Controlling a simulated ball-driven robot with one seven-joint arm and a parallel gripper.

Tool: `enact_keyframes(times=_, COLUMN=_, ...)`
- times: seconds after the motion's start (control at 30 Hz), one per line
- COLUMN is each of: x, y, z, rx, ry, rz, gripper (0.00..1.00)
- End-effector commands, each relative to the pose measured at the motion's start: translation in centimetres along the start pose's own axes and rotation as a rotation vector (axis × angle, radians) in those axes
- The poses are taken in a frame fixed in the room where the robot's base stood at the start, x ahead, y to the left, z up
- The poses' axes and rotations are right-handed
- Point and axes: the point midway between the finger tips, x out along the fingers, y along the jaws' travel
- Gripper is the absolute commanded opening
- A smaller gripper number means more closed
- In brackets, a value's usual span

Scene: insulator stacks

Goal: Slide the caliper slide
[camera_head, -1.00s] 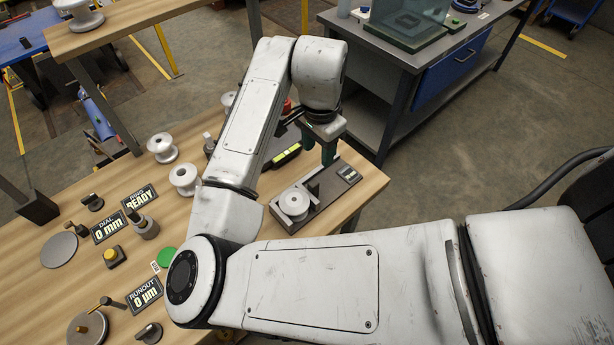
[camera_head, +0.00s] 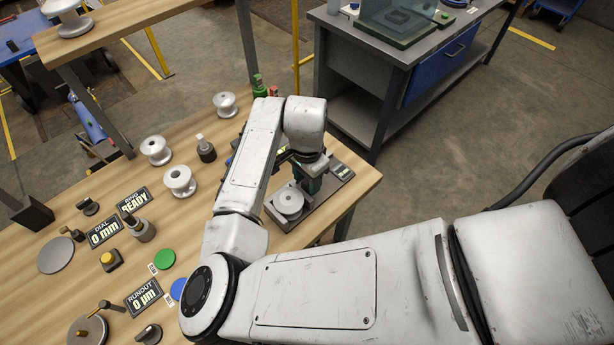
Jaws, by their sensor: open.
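The caliper (camera_head: 275,212) is a dark flat base at the right end of the wooden bench, with a pale round disc (camera_head: 289,201) lying on it and a small display (camera_head: 341,171) at its far right end. My gripper (camera_head: 312,186) is over the caliper, just beyond the disc, pointing down. Its dark green fingers are partly hidden by my wrist, and so is the slide. I cannot tell whether the fingers touch the slide. The gripper is open.
Pale spools (camera_head: 180,181) and a dark post (camera_head: 206,149) stand along the bench's far side. Displays, including the runout display (camera_head: 144,297), knobs and green (camera_head: 164,260) and blue discs lie at the left. A grey workbench (camera_head: 390,60) stands behind, across open floor.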

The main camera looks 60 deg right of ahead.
Motion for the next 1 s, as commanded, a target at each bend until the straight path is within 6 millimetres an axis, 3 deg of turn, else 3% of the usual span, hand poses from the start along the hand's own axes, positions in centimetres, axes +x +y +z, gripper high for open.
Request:
enact_keyframes(times=0.23, x=0.08, y=0.0, z=-0.01, rx=0.0, ry=0.0, rz=0.0, gripper=0.49)
enact_keyframes(times=0.73, x=0.04, y=0.0, z=-0.03, rx=0.0, ry=0.001, rz=0.0, gripper=0.02)
enact_keyframes(times=1.0, x=0.03, y=0.0, z=-0.03, rx=0.0, ry=0.001, rz=0.0, gripper=0.0)
